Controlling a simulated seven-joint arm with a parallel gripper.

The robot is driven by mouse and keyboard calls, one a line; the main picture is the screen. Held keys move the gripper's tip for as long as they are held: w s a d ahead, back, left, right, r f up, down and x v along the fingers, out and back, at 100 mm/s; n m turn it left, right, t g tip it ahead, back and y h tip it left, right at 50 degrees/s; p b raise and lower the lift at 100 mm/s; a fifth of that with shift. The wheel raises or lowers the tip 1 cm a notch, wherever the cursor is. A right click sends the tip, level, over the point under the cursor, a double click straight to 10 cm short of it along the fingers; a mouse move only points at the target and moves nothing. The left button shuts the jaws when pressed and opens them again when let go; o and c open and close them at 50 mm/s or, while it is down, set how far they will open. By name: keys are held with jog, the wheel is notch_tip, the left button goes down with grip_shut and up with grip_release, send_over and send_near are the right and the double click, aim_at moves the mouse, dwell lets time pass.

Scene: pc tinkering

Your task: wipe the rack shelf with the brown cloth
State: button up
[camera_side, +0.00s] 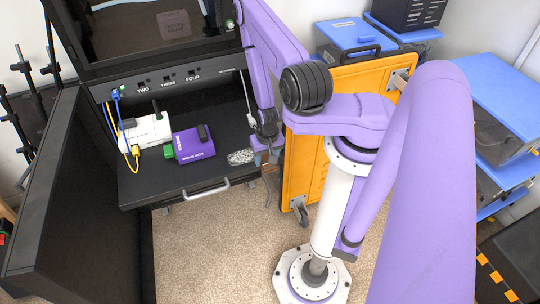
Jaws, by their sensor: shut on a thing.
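The rack shelf (205,193) is a black pulled-out surface with a silver handle on its front edge. A pale grey speckled patch (240,157) lies on its right part. My gripper (266,153) is at the shelf's right edge, just right of the patch, pointing down. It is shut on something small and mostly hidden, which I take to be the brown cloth. A thin grey-brown strip (268,188) hangs below the gripper, beside the shelf edge. I cannot tell whether the gripper or what it holds touches the shelf.
A purple box (193,146) and a white box (147,131) with blue and yellow cables stand on the shelf's left part. The rack's open black door (75,210) is at left.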

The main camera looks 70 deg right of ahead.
jog(key=shift+s+d+f, duration=0.2)
jog(key=shift+s+d, duration=0.55)
jog(key=shift+s, duration=0.1)
jog(key=shift+w+a+r, duration=0.1)
jog(key=shift+w+a, duration=0.75)
jog(key=shift+w, duration=0.05)
jog(key=shift+s+d+r, duration=0.15)
jog(key=shift+s+d, duration=0.7)
jog(key=shift+d, duration=0.05)
jog(key=shift+r, duration=0.9)
